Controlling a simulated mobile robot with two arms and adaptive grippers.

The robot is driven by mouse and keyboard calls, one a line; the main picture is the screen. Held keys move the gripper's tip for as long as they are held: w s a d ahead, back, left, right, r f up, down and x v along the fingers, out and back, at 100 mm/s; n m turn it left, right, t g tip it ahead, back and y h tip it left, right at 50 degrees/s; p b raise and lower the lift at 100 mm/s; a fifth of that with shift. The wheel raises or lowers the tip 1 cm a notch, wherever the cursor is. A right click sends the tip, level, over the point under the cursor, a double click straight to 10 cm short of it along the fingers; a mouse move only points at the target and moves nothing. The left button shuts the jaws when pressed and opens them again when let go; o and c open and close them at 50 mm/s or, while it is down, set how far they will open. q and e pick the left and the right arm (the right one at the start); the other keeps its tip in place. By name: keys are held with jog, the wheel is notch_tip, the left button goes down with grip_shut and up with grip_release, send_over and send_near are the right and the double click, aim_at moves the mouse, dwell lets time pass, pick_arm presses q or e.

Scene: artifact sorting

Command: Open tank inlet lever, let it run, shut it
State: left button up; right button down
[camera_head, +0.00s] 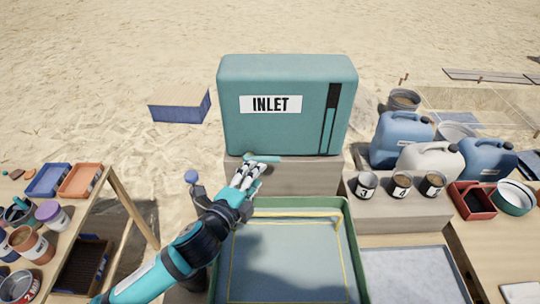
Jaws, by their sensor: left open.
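The teal tank (288,130) labelled INLET stands on a stone-like block at the back centre. It has a dark vertical gauge strip (329,118) on its right side. A small teal bar (264,159), which looks like the inlet lever, lies level at the tank's lower front edge. My left gripper (254,171) is open, its fingers just below and at the left part of this bar. I cannot tell whether they touch it. The fingers partly hide the bar's left end. My right gripper is not in view.
A green-rimmed basin (352,250) with a yellow line inside sits below the tank, partly under my left arm. Blue and white jugs (430,159) and numbered cups (400,185) stand at right. A table with trays (80,180) and pots is at left. A blue ball-topped knob (191,176) is left of the gripper.

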aim_at(269, 160)
pick_arm(q)
jog(key=x, duration=0.5)
jog(key=shift+w+d+r+p, duration=0.1)
jog(key=shift+w+p, duration=0.15)
jog(key=shift+p, duration=0.1)
jog(key=shift+x, duration=1.1)
jog(key=shift+w+d, duration=0.15)
jog(key=shift+w, duration=0.2)
jog(key=shift+w+d, duration=0.1)
jog(key=shift+w, duration=0.05)
jog(key=shift+f, duration=0.2)
grip_shut()
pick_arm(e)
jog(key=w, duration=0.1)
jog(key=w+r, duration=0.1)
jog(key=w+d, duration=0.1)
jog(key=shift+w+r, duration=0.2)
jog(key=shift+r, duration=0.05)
